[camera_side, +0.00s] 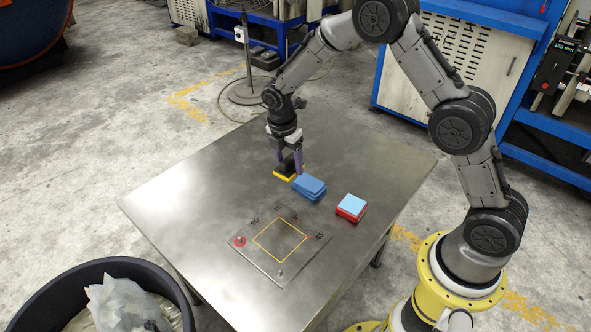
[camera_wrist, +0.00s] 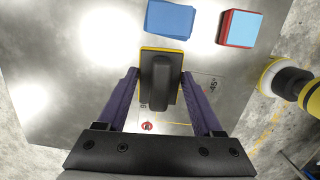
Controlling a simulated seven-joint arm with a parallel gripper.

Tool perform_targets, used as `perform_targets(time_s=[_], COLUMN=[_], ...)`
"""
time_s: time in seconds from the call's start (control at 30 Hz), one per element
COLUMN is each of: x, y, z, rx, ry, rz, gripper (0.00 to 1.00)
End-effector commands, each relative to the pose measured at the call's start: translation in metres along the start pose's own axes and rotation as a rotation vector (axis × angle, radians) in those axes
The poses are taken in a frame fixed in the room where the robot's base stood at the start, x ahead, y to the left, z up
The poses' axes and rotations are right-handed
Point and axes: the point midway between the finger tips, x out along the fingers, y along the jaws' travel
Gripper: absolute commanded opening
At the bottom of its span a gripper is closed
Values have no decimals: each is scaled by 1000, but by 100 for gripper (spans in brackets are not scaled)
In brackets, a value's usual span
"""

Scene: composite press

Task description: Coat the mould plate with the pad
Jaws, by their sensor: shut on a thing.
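The pad (camera_side: 284,175) is a black block with a yellow base and a dark upright handle. It is at the table's far side, left of the blue stack, and whether it touches the table is hard to tell. My gripper (camera_side: 289,162) is above it, shut on its handle; the wrist view shows the pad (camera_wrist: 162,64) between the purple fingers. The mould plate (camera_side: 266,267) lies flat on the table, nearer the side camera, with a yellow square outline and angle marks. In the wrist view the plate (camera_wrist: 207,85) is partly hidden behind the pad and my gripper.
A stack of blue sheets (camera_side: 310,188) lies just right of the pad. A red block with a light blue top (camera_side: 351,208) sits further right. The metal table (camera_side: 178,195) is bare left of the plate. A black bin (camera_side: 98,270) stands off the table's left front.

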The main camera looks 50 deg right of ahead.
Motion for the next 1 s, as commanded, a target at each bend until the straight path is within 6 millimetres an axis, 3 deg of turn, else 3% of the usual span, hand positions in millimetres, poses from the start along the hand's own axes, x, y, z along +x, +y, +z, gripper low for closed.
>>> perform_targets(time_s=[0.23,0.37,0.8,1.0], x=[0,15,40,42], y=[4,-12,-128,-160], z=[0,2,55,67], rx=[-20,-70,-72,-28], ry=[0,-3,3,4], rz=[20,18,4,-8], gripper=[6,6,6,6])
